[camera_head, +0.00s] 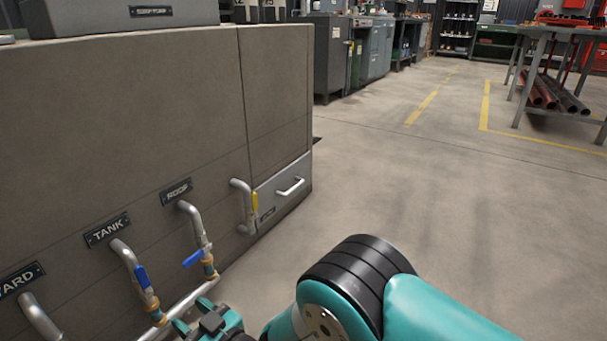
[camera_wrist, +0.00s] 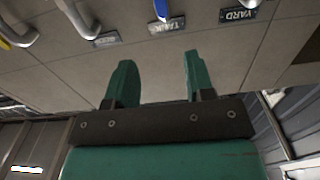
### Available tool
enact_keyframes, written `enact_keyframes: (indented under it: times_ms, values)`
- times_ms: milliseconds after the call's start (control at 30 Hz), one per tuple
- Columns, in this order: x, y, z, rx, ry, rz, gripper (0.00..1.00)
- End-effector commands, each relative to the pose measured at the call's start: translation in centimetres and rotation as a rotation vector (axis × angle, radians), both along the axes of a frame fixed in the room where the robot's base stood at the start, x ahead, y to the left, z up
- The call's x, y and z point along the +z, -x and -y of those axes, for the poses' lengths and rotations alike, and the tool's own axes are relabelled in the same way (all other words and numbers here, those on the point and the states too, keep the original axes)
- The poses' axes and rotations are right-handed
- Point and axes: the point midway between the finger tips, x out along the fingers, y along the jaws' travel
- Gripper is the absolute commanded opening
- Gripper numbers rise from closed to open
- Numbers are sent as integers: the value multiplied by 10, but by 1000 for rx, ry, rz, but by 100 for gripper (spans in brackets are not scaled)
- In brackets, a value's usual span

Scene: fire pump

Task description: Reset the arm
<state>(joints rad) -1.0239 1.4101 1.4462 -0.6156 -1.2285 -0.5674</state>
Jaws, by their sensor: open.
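My teal arm (camera_head: 440,308) reaches in from the bottom right in the head view, with a black joint, and bends toward the pump cabinet at the left. In the wrist view my gripper (camera_wrist: 157,80) has its two green fingers apart with nothing between them. The cabinet face with its labels and pipes lies beyond the fingertips. The picture there is upside down. The fingertips are not clearly visible in the head view.
The grey cabinet (camera_head: 130,120) carries pipes with blue-handled valves (camera_head: 142,277) below the TANK (camera_head: 107,231) and ROOF labels, and a yellow-handled valve (camera_head: 254,202) near a drawer (camera_head: 285,190). Open floor lies to the right. A metal table (camera_head: 545,40) with pipes stands at the far right.

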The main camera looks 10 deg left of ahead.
Motion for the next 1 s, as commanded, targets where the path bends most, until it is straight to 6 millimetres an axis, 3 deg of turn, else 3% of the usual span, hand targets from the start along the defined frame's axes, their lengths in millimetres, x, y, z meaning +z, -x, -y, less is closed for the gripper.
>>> enact_keyframes:
  times_ms: [133, 267, 400, 533, 667, 800, 1000]
  values:
    - [42, -20, 2, 8, 37, -27, 49]
    - [114, -53, 24, 23, 134, -102, 49]
    - [195, -80, 75, 25, 275, -218, 49]
    - [261, -84, 139, 6, 409, -338, 49]
    - [317, -69, 214, -32, 542, -470, 49]
    - [361, -33, 295, -93, 677, -620, 49]
    - [392, 27, 377, -175, 816, -800, 49]
